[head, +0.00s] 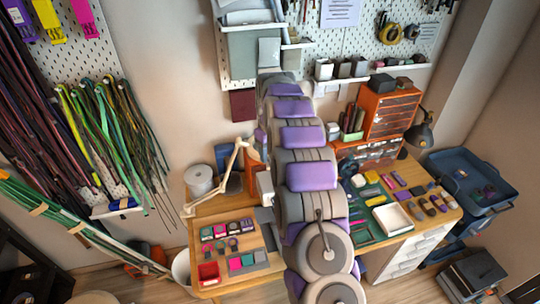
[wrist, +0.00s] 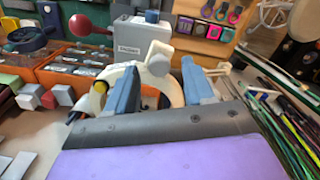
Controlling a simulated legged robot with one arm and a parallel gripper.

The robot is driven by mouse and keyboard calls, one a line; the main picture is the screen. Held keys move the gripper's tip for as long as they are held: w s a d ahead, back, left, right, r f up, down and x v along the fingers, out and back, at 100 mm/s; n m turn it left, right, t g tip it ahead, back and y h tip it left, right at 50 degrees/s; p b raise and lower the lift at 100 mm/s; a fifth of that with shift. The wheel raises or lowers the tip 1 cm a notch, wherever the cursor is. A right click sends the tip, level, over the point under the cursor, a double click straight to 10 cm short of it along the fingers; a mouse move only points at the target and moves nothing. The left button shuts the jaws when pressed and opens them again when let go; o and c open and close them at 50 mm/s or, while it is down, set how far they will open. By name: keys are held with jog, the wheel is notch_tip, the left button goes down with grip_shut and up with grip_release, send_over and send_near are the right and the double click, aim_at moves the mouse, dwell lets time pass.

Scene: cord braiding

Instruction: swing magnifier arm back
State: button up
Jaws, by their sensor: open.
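The magnifier arm (head: 217,180) is a cream jointed arm at the left of the desk, beside a white roll. In the wrist view a cream curved ring with a round joint (wrist: 158,60), seemingly the magnifier's head, lies just beyond my fingers and partly between them. A thin cream arm piece (wrist: 216,71) shows to the right of it. My gripper (wrist: 160,85) is open, with two blue-grey fingers spread on either side of the cream part. I cannot tell whether they touch it. In the head view my own arm hides the gripper and the magnifier's head.
The wooden desk (head: 212,212) holds a tray of coloured pieces, a white box (head: 393,219) and small tools. An orange drawer unit (head: 390,115) and a dark lamp (head: 420,135) stand at its back right. Cords (head: 110,130) hang on the left wall. A blue cart (head: 470,180) stands right.

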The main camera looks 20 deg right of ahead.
notch_tip(320, 180, up, 16)
jog(key=p, duration=0.4)
jog(key=shift+w, duration=0.1)
dwell(0.5)
jog(key=s+a+f+m+g+b, duration=0.1)
jog(key=s+a+b, duration=0.3)
jog(key=s, duration=0.7)
jog(key=s+a+f+m+b, duration=0.1)
jog(key=s+a+f+b, duration=0.15)
jog(key=s+b, duration=0.6)
jog(key=s+a+f+b, duration=0.1)
jog(key=s+f, duration=0.4)
jog(key=s, duration=0.5)
jog(key=s+f+m+b, duration=0.1)
jog(key=s+f+b, duration=0.1)
jog(key=s+f, duration=0.4)
jog(key=s+a+f+b, duration=0.1)
jog(key=s+f, duration=0.4)
jog(key=s, duration=1.1)
jog(key=shift+a+f+m+g+b, duration=0.2)
jog(key=shift+a+m+g+b, duration=0.15)
jog(key=shift+b, duration=0.3)
